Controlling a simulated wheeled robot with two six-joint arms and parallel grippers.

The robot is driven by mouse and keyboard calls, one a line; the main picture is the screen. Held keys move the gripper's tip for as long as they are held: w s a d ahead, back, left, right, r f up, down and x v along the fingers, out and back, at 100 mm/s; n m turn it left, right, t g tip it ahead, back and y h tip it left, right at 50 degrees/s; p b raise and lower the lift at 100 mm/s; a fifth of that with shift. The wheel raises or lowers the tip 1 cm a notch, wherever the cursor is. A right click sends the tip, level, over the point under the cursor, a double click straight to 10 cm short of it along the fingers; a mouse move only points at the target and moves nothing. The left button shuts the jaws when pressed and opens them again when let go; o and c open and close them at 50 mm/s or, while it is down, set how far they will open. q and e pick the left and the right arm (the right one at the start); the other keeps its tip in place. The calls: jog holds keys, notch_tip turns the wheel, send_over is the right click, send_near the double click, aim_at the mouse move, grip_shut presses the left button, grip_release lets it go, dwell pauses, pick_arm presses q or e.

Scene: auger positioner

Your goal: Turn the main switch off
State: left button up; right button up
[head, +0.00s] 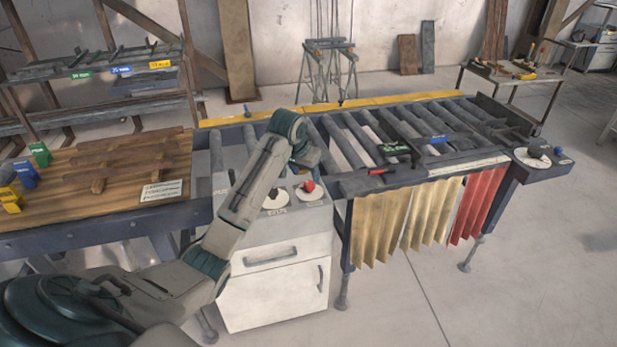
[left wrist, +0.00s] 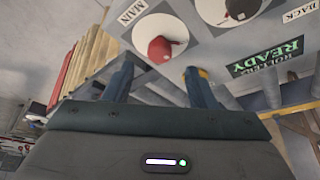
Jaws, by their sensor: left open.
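The main switch is a red knob (left wrist: 160,48) on a round white plate beside a label reading MAIN in the left wrist view. In the head view the red knob (head: 308,186) sits on top of the white cabinet (head: 285,250). My left gripper (left wrist: 159,73) is open and empty. Its two fingers point toward the panel, with the red knob just beyond the gap between the tips. No contact shows. My right gripper is not in view.
A dark knob (left wrist: 240,8) labelled BACK is beside the main switch. A screen (left wrist: 268,58) shows READY in green. The roller conveyor (head: 350,140) stands behind and right of the cabinet. A wooden-topped table (head: 110,190) is at left. Floor in front right is clear.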

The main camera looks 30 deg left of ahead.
aim_at(309, 183)
pick_arm(q)
jog(key=p+x, duration=0.1)
jog(key=x, duration=0.3)
jog(key=shift+w+f, duration=0.3)
jog(key=shift+f, duration=0.35)
jog(key=c, duration=0.9)
